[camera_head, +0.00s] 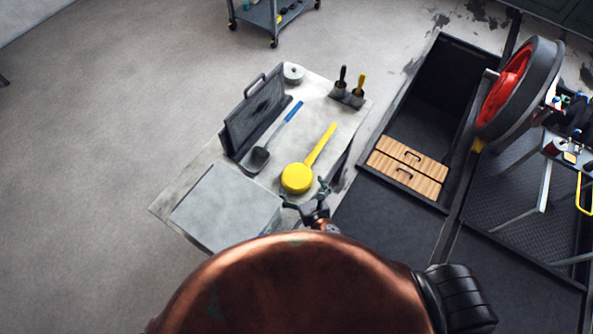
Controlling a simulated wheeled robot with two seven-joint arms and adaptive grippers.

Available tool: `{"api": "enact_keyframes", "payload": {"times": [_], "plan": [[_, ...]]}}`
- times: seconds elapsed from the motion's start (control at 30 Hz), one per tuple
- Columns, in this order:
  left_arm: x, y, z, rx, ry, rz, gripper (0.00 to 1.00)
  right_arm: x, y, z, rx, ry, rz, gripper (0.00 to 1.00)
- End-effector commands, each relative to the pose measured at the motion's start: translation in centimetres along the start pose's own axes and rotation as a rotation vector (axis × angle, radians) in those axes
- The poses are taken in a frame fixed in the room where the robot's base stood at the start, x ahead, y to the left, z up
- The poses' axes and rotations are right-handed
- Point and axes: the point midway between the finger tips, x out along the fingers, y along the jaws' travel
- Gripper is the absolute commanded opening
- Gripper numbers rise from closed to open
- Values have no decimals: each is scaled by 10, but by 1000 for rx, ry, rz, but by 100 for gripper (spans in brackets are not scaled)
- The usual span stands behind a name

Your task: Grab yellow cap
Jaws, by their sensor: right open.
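The yellow cap (297,178) is round, with a long yellow handle (321,145) pointing up and to the right. It lies on a pale grey table (341,120). My right gripper (305,194) is open and empty just below the cap in the picture, its fingers spread towards the cap's near edge. I cannot tell whether a finger touches it. My left gripper is not in view.
A flat grey box (225,207) covers the near left. A white roll (293,72) and two brushes (347,92) stand at the back. A dark pit (430,95) lies right.

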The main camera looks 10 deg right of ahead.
Motion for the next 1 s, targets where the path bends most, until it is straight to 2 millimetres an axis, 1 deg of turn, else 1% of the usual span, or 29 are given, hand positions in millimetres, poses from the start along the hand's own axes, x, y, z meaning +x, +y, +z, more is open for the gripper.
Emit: {"api": "enact_keyframes", "payload": {"times": [0.2,0.3,0.43,0.63,1.0], "plan": [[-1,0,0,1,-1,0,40,31,0,11,5,-2,-1,100],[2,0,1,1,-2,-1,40,43,0,8,4,0,-1,100],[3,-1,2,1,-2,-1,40,50,0,9,4,-1,0,100],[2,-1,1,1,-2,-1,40,49,-1,9,4,0,0,100],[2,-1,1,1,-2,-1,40,49,-1,8,4,0,0,75]]}}
